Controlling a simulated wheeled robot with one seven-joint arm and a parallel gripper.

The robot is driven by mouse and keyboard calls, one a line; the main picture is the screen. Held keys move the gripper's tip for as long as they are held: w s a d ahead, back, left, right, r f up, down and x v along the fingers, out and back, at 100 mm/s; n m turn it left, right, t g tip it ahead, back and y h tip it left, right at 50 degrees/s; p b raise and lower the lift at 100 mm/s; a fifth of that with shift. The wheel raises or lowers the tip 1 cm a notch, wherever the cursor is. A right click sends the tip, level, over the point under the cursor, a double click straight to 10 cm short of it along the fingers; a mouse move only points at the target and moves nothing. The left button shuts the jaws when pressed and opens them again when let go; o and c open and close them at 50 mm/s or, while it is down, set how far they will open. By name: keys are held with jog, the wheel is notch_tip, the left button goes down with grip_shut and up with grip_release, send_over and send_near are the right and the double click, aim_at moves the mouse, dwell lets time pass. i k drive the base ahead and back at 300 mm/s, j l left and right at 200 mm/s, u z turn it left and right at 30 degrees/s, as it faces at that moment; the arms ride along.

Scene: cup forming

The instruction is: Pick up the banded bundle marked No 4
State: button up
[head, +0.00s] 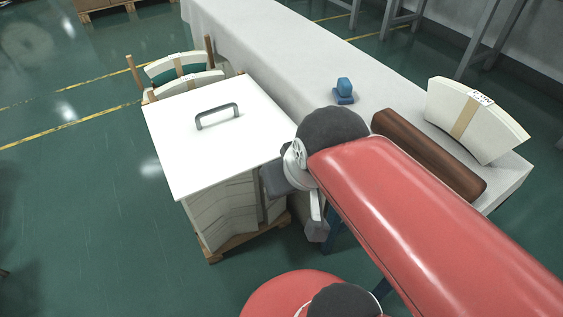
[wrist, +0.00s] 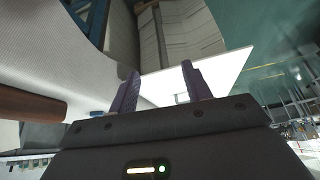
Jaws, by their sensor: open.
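A banded bundle (head: 475,118) of cream curved blanks stands on the grey-white table at the right in the head view. It has a tan band and a white label on top with small dark marks, too small to read surely. More banded bundles (head: 183,67) sit in a wooden-posted rack at the upper left; a white tag shows there, unreadable. My gripper (wrist: 160,68) is open and empty in the wrist view, its two purple fingers apart. In the head view it is mostly hidden behind my arm, beside the lidded stack and low by the table's side.
A white lid (head: 190,150) with a grey handle (head: 217,116) covers a stack of blanks (head: 222,215) on a pallet, close to the table (head: 270,45). A brown roll (head: 430,153) lies before the right bundle. A blue tool (head: 344,90) stands on the table. The floor at left is clear.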

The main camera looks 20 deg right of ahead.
aim_at(472, 118)
jog(key=z, duration=1.9)
